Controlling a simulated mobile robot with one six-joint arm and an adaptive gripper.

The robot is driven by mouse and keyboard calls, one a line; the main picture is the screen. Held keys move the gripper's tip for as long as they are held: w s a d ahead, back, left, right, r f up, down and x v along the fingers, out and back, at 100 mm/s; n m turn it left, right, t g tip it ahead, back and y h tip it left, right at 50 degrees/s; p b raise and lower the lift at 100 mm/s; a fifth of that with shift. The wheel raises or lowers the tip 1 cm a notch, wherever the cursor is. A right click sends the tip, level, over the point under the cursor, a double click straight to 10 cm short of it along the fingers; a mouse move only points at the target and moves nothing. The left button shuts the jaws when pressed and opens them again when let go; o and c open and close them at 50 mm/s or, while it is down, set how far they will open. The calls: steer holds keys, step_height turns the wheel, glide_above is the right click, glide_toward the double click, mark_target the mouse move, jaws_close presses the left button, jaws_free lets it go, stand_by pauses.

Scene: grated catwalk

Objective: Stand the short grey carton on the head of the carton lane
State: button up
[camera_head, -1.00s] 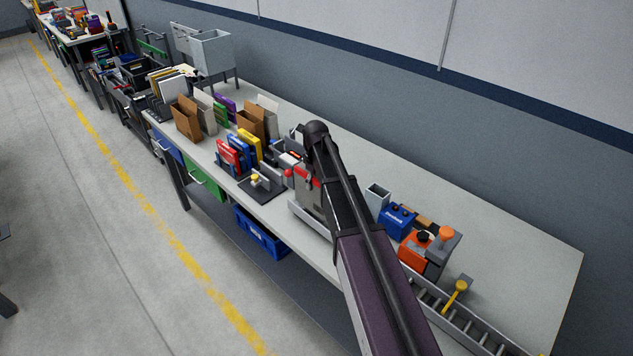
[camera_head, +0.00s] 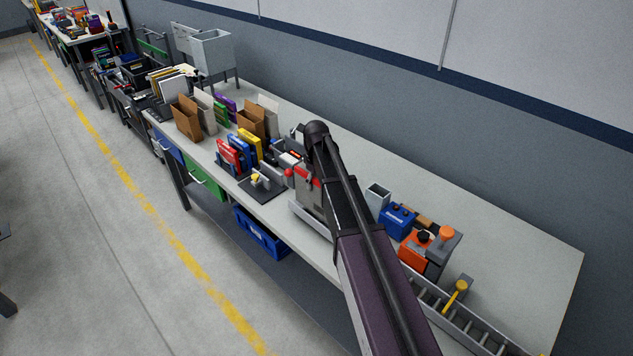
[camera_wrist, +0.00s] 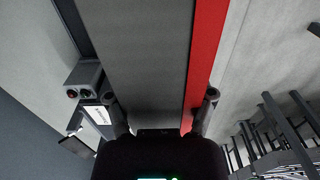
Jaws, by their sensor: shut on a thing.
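In the wrist view my gripper (camera_wrist: 160,98) is shut on the grey carton (camera_wrist: 140,55), with a finger on each side of it. My arm hides the gripper there. A roller lane with grey rails (camera_head: 482,333) runs along the bench at lower right; my arm covers part of it.
The long bench (camera_head: 530,255) has free room at its right end. Near the lane stand an orange item (camera_head: 413,258), a blue box (camera_head: 397,221) and a yellow-headed part (camera_head: 461,287). Brown cartons (camera_head: 186,120) and red and blue boxes (camera_head: 229,153) stand farther left.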

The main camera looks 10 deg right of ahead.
steer(key=shift+f, duration=0.3)
steer(key=shift+f+b, duration=1.4)
steer(key=shift+b, duration=0.25)
steer(key=shift+f, duration=0.15)
steer(key=o, duration=1.3)
steer(key=shift+r, duration=0.2)
steer(key=shift+r+p, duration=3.9)
steer(key=shift+p, duration=0.05)
